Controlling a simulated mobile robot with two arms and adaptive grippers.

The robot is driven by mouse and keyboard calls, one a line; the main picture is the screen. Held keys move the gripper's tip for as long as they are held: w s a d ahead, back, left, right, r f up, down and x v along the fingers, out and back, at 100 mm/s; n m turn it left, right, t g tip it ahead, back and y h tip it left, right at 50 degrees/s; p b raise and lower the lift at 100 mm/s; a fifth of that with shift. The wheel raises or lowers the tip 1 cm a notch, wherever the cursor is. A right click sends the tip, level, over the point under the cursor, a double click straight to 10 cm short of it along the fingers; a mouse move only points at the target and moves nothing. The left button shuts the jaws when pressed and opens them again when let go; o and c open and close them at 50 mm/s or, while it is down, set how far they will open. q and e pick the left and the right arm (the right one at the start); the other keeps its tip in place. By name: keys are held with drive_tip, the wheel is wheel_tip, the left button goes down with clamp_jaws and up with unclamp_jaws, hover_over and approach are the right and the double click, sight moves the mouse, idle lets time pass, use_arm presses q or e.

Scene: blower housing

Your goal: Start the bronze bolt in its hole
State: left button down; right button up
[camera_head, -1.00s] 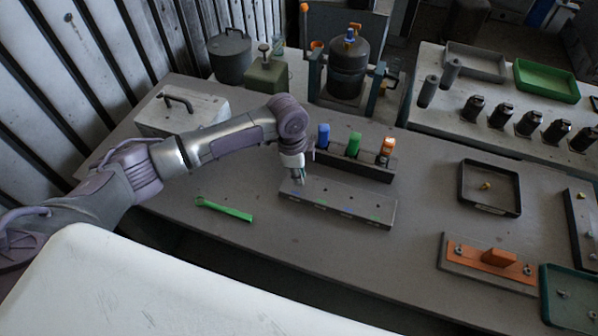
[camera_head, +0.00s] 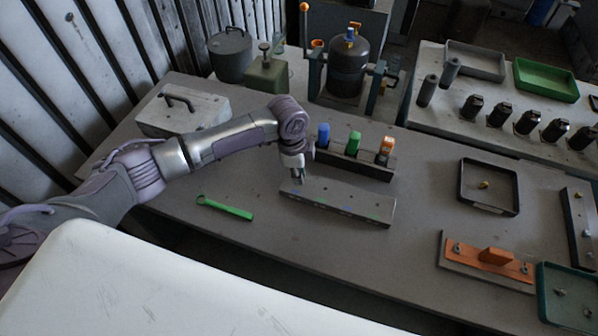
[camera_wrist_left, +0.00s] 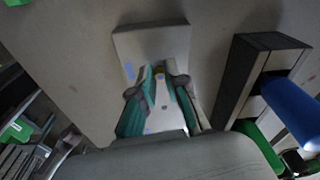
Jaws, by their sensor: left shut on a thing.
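My left gripper (camera_head: 299,181) is over the left end of the grey block with holes (camera_head: 350,206) in the head view. In the left wrist view its fingers (camera_wrist_left: 160,78) are shut on the bronze bolt (camera_wrist_left: 160,70), of which only a small yellowish part shows between the fingertips. The block also shows in the left wrist view (camera_wrist_left: 150,40), with blue marks and small holes. The bolt's lower end and the hole under it are hidden, so I cannot tell whether the bolt is in the hole. My right gripper is not in view.
A dark rack (camera_head: 352,167) with blue, green and orange handled tools stands just behind the block. A green wrench (camera_head: 224,208) lies to its left. A black tray (camera_head: 489,206) with a small yellowish part and an orange fixture (camera_head: 490,257) are at right. The table in front is clear.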

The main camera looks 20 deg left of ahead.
use_arm(q)
drive_tip(key=shift+f, duration=0.1)
drive_tip(key=c, duration=1.1)
unclamp_jaws()
drive_tip(key=shift+o, duration=0.3)
drive_tip(key=o, duration=0.4)
wheel_tip(320, 180, up, 6)
drive_tip(key=p, duration=0.5)
drive_tip(key=shift+f+p, duration=0.25)
drive_tip(key=shift+p, duration=0.05)
drive_tip(key=shift+r+p, duration=0.35)
drive_tip(key=shift+r, duration=0.9)
